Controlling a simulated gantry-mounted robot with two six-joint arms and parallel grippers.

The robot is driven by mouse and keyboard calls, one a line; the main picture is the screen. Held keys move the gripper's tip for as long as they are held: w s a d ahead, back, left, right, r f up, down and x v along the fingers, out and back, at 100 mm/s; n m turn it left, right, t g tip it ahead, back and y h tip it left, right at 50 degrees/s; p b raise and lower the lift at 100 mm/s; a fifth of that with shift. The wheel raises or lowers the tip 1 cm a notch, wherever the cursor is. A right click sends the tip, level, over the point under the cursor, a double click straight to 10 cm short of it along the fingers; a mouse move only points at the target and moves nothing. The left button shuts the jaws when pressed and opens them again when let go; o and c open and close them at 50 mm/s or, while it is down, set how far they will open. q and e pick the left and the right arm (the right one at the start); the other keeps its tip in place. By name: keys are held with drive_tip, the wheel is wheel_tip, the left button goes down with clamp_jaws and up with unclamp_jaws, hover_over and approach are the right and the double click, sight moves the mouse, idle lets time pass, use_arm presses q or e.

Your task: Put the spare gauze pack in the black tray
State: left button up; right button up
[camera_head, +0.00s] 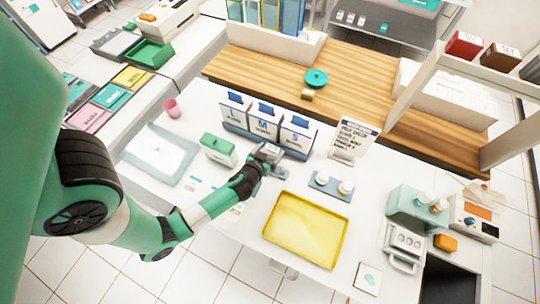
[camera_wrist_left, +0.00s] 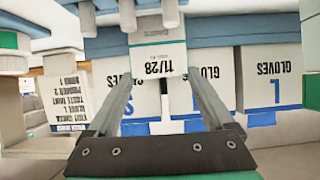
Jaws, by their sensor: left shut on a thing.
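My left gripper (camera_head: 268,156) is over the white table, just in front of the glove boxes. In the left wrist view its two fingers (camera_wrist_left: 162,92) are closed on the sides of a small white pack (camera_wrist_left: 160,58) with a green band and the print 11/28. I take this for the gauze pack; in the head view it is too small to make out. A black rectangular surface (camera_head: 450,282) shows at the lower right of the head view; I cannot tell whether it is the black tray. My right gripper is not in view.
A yellow tray (camera_head: 305,229) lies empty on the table. Glove boxes (camera_head: 265,121), a printed sign (camera_head: 352,138), a bottle holder (camera_head: 331,186) and a green-and-white box (camera_head: 218,150) stand nearby. A pale green device (camera_head: 416,208) stands at the right.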

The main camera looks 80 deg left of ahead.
use_arm(q)
wheel_tip(320, 180, down, 2)
drive_tip(key=shift+s, duration=0.1)
drive_tip(key=shift+r, duration=0.2)
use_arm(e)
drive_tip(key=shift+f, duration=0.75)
use_arm(q)
drive_tip(key=shift+f, duration=0.1)
drive_tip(key=o, duration=1.1)
